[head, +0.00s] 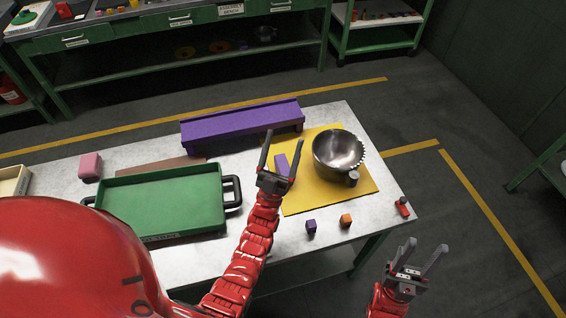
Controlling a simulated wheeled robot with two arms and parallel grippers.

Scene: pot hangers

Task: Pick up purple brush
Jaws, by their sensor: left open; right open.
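A small purple piece (282,161), which may be the purple brush, shows at the left edge of the yellow mat (298,199). My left gripper (284,138) is open, with its two fingers on either side of this piece in the picture. The palm hides its near end, and I cannot tell whether the fingers touch it. My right gripper (426,245) is open and empty, beyond the table's front right edge.
A metal pot (338,150) stands on the mat. A long purple rack (243,125) lies behind. A green tray (163,200) with black handles is left. A purple cube (311,225), an orange cube (346,220) and a red item (403,206) sit near the front edge.

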